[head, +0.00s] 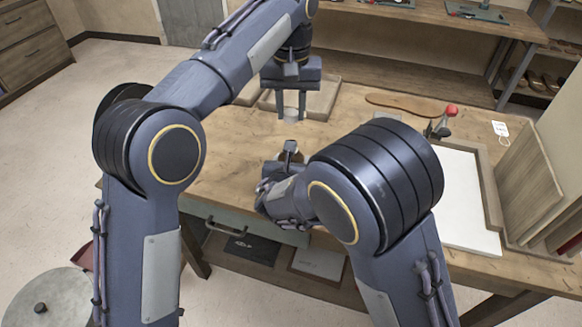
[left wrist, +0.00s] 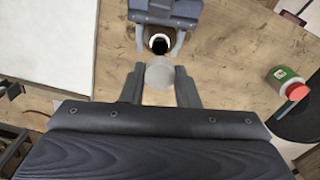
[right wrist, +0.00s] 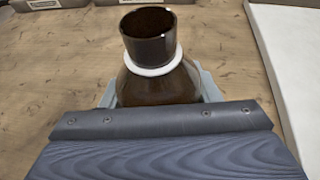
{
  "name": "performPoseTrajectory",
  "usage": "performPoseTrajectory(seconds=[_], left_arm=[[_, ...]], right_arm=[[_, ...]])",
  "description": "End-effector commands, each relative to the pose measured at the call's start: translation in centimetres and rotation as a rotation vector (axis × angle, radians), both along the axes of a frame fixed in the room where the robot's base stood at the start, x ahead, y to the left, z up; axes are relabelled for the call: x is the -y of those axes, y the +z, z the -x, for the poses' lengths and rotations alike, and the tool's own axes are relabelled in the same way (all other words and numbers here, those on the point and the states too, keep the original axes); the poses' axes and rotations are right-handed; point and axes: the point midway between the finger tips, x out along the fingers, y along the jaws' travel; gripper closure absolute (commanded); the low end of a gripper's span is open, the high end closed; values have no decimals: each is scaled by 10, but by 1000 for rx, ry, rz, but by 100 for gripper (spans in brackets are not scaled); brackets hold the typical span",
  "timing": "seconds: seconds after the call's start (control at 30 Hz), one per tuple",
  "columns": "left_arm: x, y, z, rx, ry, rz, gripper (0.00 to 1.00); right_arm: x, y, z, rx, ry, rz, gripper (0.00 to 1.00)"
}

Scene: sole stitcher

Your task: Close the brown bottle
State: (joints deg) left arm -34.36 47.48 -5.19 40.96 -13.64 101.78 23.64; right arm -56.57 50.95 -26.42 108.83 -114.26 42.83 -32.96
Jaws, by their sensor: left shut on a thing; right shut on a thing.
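The brown bottle (right wrist: 152,75) stands upright in the right wrist view, its dark mouth open and a white ring around its neck. My right gripper (right wrist: 155,92) is shut on its body. In the left wrist view the bottle's mouth (left wrist: 159,44) shows just beyond my left gripper (left wrist: 160,72), which is shut on a pale round cap (left wrist: 159,75). In the head view my left gripper (head: 290,114) points down above and behind the right one. The bottle there is mostly hidden by my right arm. The cap is apart from the bottle.
A white board (head: 460,195) lies on the right of the wooden bench (head: 225,160). A red-knobbed tool (head: 443,122) and a brown sole shape (head: 405,104) are at the back. A green jar with a red lid (left wrist: 287,82) shows in the left wrist view. Trays (head: 322,97) stand behind my left gripper.

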Motion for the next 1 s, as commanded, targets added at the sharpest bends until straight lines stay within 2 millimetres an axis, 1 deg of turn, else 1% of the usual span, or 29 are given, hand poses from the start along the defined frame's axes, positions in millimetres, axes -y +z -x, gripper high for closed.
performPoseTrajectory(seconds=[0.03, 0.13, 0.17, 0.27, 0.5, 0.6, 1.0], left_arm=[[0, 0, 0, 0, 0, 0, 93], [0, 0, 0, 0, 0, 0, 93], [0, 0, 0, 0, 0, 0, 93], [0, -4, 0, -1, 0, -1, 93], [-1, -39, 1, -3, 0, -1, 93], [0, -48, 1, -1, 0, -1, 93], [0, -50, 1, 1, 0, 0, 93]], right_arm=[[0, 0, 0, 0, 0, 0, 70], [0, 0, 0, 0, 0, 0, 83], [0, 0, 0, 0, 0, 0, 85], [0, 0, 0, 0, 0, 0, 85], [0, 0, 0, 0, 0, 0, 85], [0, 0, 0, 0, 0, 0, 85], [0, 0, 0, 0, 0, 0, 85]])
